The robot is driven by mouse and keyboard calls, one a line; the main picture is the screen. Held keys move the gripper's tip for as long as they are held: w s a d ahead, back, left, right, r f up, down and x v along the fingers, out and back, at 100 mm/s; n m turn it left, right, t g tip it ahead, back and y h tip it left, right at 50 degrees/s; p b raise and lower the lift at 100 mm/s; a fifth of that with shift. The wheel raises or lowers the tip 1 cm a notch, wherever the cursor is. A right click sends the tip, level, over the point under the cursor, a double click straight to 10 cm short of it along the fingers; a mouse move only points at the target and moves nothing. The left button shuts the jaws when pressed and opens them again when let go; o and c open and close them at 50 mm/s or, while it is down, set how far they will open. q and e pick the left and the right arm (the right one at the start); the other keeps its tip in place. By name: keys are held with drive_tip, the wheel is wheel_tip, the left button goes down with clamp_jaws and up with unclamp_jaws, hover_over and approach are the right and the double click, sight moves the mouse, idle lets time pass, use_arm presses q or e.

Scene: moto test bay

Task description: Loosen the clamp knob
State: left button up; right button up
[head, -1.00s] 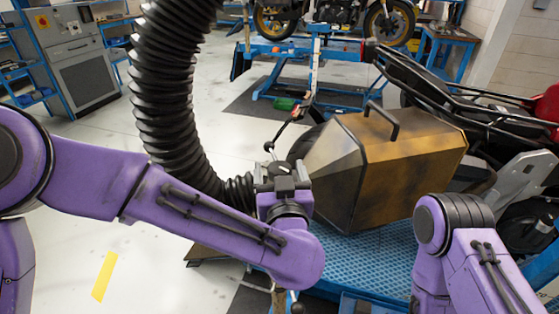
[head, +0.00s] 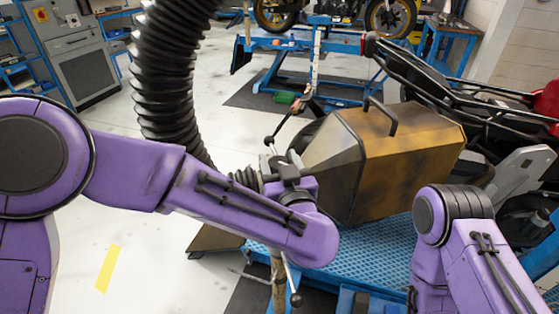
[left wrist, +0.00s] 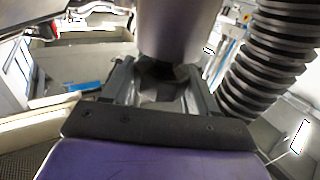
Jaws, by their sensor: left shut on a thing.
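My left gripper (head: 279,161) is near the middle of the head view, at the far side of my purple wrist, which hides much of it. In the left wrist view its two grey fingers (left wrist: 163,92) are closed on a dark, angular piece (left wrist: 160,82), which appears to be the clamp knob. The knob's outline is partly covered by the fingers and by a grey-purple rounded part above it. In the head view I cannot make out the knob behind the wrist. My right gripper is out of view; only part of its arm shows at lower right.
A black corrugated hose (head: 170,85) hangs just left of the gripper and ends close to it. A gold-brown case (head: 415,150) stands close on the right, by the motorcycle (head: 510,130). A blue lift platform (head: 350,255) lies below.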

use_arm(q)
drive_tip(key=o, duration=0.9)
drive_tip(key=shift+o, duration=0.2)
drive_tip(key=shift+s, duration=0.1)
drive_tip(key=b+v, duration=0.3)
drive_tip(key=v, duration=0.7)
drive_tip(key=shift+s, duration=0.2)
